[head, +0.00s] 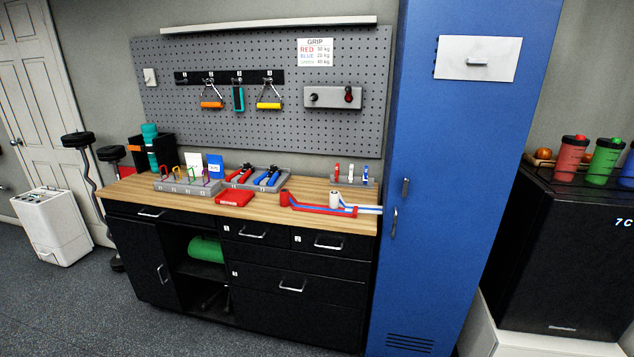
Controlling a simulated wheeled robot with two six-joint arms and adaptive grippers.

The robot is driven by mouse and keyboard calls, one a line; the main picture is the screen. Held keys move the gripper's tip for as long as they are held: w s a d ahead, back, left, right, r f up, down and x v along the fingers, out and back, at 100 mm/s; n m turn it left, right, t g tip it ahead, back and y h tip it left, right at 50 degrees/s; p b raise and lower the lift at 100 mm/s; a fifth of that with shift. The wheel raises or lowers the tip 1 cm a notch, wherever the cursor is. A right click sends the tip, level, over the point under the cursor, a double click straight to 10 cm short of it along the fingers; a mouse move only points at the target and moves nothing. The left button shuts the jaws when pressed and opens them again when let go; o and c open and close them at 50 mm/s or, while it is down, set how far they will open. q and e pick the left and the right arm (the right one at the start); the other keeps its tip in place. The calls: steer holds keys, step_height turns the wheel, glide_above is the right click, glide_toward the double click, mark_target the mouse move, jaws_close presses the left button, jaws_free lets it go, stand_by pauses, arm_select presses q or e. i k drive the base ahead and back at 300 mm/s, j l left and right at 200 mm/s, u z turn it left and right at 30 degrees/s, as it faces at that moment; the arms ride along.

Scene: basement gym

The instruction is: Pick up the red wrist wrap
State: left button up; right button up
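What looks like the red wrist wrap is a red roll (284,198) standing on the wooden top of the black cabinet, right of centre. A red strip runs from it to the right along the front of the top. A white roll (334,199) stands close by, with blue and white strips beside and partly over the red one. Which strip belongs to which roll is hard to tell. Neither of my grippers is in view.
A red folded item (235,198) lies left of the rolls. Behind are a grey tray (187,187), a tray of red and blue hand grippers (284,184) and a small rack (357,183). The tall blue locker (455,190) closes off the right end. The floor in front is clear.

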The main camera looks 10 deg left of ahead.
mark_target(287, 199)
steer(key=i, duration=1.05)
steer(key=i+l+u, duration=0.15)
steer(key=i, duration=0.9)
steer(key=u, duration=0.4)
